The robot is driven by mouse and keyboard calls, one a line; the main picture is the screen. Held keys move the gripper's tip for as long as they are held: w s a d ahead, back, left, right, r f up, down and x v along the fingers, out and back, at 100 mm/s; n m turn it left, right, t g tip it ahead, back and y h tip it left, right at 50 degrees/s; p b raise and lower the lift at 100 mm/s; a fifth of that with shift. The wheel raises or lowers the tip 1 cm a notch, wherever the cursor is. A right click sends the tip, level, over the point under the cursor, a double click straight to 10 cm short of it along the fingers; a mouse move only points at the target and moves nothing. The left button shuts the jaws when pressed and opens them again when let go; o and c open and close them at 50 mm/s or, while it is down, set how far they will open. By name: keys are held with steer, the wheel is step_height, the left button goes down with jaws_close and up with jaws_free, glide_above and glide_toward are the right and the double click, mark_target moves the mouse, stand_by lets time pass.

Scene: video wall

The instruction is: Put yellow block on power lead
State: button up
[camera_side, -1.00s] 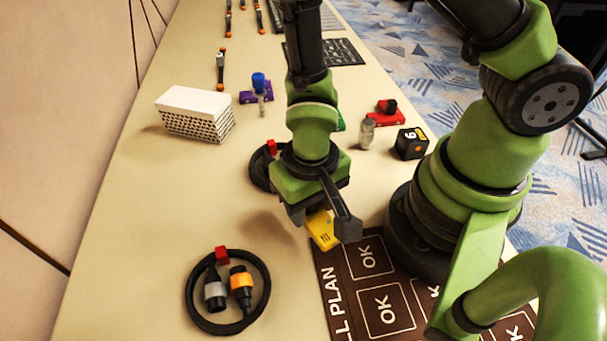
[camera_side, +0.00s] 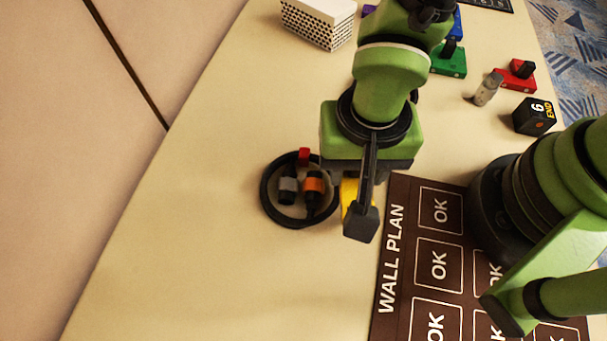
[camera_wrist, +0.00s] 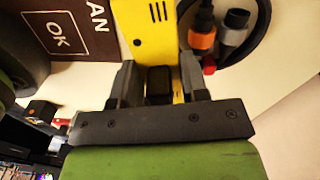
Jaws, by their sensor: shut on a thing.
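The yellow block (camera_side: 348,190) is held in my gripper (camera_side: 354,200), which is shut on it. In the side view, one dark finger hides much of the block. In the wrist view, the yellow block (camera_wrist: 150,35) stands out between the two fingers of my gripper (camera_wrist: 158,80). The power lead (camera_side: 313,187) is a coiled black cable with a grey and an orange connector and a red clip. It lies just left of the block in the side view. It also shows at the top right of the wrist view (camera_wrist: 229,38). The block's height above the table is unclear.
A brown WALL PLAN mat (camera_side: 398,250) with OK squares lies right of my gripper. A white perforated box (camera_side: 318,22), a green block (camera_side: 450,62), a red block (camera_side: 515,78), a grey cylinder (camera_side: 487,90) and a black cube (camera_side: 534,117) stand farther back. The table's left and front are clear.

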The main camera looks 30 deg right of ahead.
mark_target(299, 183)
steer(key=w+a+r+m, duration=0.3)
steer(key=w+a+r, duration=0.1)
steer(key=a+r, duration=0.25)
steer(key=f, duration=0.9)
steer(key=shift+d, duration=0.4)
steer(key=shift+f, duration=0.15)
steer(key=o, duration=1.2)
steer(key=shift+c, duration=0.2)
step_height(299, 183, up, 12)
steer(key=shift+r, duration=0.2)
